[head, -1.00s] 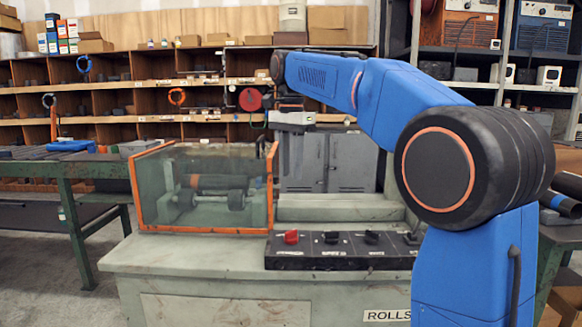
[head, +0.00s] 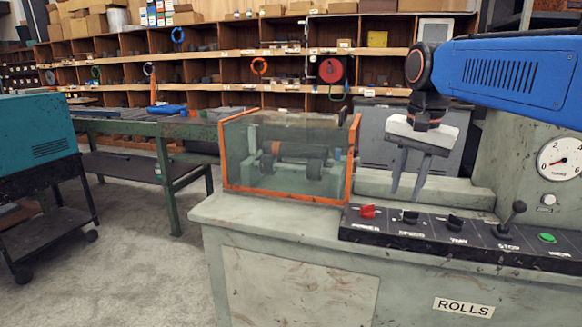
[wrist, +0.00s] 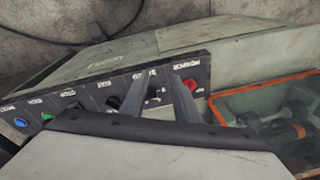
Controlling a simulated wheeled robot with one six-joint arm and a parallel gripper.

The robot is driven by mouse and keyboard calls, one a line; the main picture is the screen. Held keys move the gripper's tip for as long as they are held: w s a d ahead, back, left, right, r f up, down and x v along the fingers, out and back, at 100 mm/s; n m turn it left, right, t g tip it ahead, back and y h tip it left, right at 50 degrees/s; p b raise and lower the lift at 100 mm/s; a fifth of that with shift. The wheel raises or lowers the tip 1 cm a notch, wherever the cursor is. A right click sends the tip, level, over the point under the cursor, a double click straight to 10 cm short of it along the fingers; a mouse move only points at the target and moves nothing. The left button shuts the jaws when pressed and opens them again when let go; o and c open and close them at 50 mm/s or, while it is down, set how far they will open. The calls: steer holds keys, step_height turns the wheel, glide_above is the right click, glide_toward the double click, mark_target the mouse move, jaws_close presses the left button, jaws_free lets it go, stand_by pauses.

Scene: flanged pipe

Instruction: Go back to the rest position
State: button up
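My gripper (head: 408,194) hangs from the blue arm, fingers pointing down, in front of the grey cabinet and above the control panel in the head view. Its two fingers stand apart with nothing between them. In the wrist view the gripper (wrist: 160,78) also shows two separate fingers, over the black control panel (wrist: 75,100). The grey machine marked ROLLS (head: 290,290) stands below. Its glass guard (head: 235,155) with an orange frame is at the left, and dark rollers (head: 312,168) show through the glass. My elbow and base are out of view.
The panel carries a red knob (head: 367,211), black knobs, a lever (head: 512,215) and a green button (head: 547,238). A pressure gauge (head: 562,159) is at the right. A green bench (head: 165,185) and a teal machine (head: 38,135) stand left. Floor between them is clear.

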steer(key=s+d+f+n+t, duration=0.3)
steer(key=s+f+n, duration=0.4)
steer(key=s+f, duration=1.3)
step_height(320, 180, down, 2)
steer(key=shift+s+f+n, duration=0.1)
steer(key=shift+s+n, duration=0.2)
steer(key=shift+n, duration=0.1)
stand_by(0.6)
